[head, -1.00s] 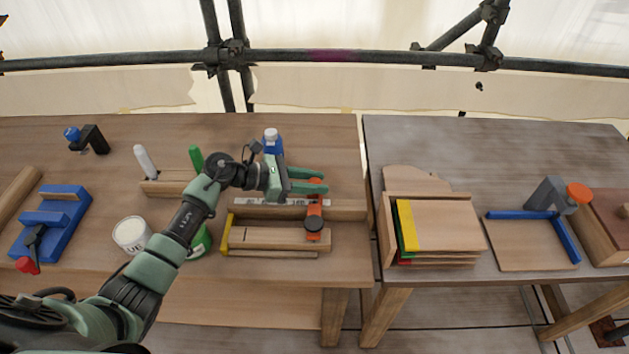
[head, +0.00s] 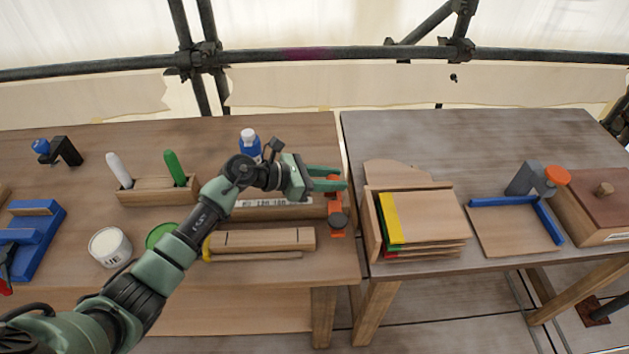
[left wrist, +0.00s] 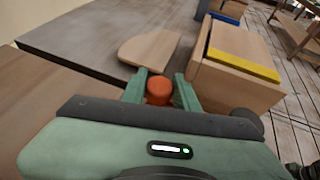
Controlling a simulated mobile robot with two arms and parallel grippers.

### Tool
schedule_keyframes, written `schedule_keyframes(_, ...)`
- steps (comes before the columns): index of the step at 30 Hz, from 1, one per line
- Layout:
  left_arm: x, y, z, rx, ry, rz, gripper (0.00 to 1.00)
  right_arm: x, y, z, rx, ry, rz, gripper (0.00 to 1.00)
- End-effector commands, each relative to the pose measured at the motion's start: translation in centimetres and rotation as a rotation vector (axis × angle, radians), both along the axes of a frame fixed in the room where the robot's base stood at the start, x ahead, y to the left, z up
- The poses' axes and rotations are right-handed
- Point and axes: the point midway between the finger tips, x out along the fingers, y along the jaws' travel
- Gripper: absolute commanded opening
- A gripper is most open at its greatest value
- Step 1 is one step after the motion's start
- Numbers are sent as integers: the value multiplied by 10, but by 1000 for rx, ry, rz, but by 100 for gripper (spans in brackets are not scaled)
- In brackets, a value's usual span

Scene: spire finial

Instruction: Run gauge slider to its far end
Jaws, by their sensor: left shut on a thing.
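The gauge is a long wooden rail with a pale numbered scale (head: 272,203) on the left table. Its orange slider (head: 336,208), with a dark knob on its front, sits at the right end of the rail. My left gripper (head: 328,178) reaches over the rail from the left, shut on the slider's upright orange post. In the left wrist view the round orange top of the slider (left wrist: 159,90) sits between the two green fingers. The fingers partly hide the post. My right gripper is not in view.
A wooden block (head: 262,240) lies in front of the rail. A blue bottle (head: 249,143) stands behind the arm. A white tin (head: 108,247) and a pen holder (head: 150,193) are to the left. Across a narrow gap, the right table holds a wooden rack (head: 430,220) of coloured boards.

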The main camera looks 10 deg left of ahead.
Motion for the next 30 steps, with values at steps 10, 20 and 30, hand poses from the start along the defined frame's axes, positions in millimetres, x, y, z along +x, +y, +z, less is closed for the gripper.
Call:
schedule_keyframes(10,1,-4,3,-6,-4,0,44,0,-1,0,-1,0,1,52)
schedule_keyframes(20,0,-2,1,-2,-2,0,52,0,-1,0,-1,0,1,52)
schedule_keyframes(30,-20,34,16,1,-4,1,52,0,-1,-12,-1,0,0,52)
